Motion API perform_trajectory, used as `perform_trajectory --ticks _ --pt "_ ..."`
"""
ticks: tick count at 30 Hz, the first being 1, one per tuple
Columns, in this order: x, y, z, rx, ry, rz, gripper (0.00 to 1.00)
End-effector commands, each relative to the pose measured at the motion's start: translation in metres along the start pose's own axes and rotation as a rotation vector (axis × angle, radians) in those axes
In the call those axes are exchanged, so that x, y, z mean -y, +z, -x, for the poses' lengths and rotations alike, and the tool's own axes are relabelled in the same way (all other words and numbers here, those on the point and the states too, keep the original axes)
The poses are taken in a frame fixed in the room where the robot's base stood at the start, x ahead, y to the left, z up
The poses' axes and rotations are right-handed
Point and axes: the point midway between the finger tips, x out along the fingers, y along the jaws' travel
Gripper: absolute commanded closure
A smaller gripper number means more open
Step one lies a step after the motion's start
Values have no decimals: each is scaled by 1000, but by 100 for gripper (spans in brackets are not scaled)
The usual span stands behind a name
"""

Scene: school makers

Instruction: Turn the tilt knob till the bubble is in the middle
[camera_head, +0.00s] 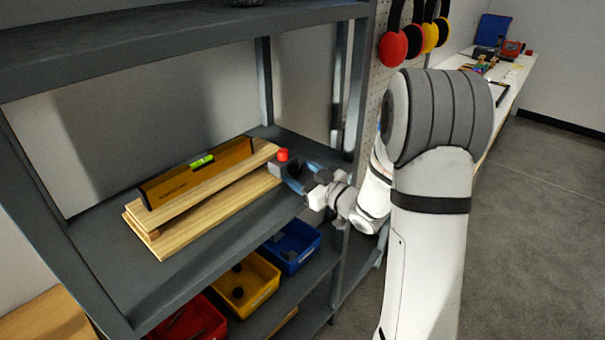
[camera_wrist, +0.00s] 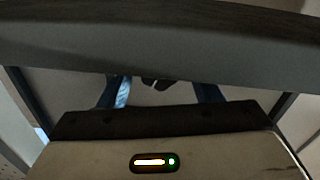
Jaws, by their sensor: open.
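A brown spirit level (camera_head: 190,177) lies on a tilting stand of two wooden planks (camera_head: 222,193) on the grey shelf. Its green vial (camera_head: 203,160) faces up; the bubble is too small to place. A red knob (camera_head: 283,155) sits at the right end of the stand. My gripper (camera_head: 287,171) is open beside the knob, just in front and to the right of it. I cannot tell whether they touch. In the wrist view my gripper (camera_wrist: 160,88) shows two blue fingers spread apart, and the red knob is not visible between them.
An upper shelf board (camera_head: 170,45) hangs over the level. A shelf post (camera_head: 352,85) stands close to my arm. Red, yellow (camera_head: 245,285) and blue (camera_head: 290,246) bins sit on the shelf below. Headphones (camera_head: 392,48) hang on the pegboard at the back.

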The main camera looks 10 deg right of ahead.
Motion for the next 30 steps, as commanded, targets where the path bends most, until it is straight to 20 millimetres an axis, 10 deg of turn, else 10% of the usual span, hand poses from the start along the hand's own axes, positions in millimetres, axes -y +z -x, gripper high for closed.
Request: perform_trajectory --ticks 21,30 --pt "-1 0 1 1 2 0 86" --pt "0 7 1 -10 3 105 86"
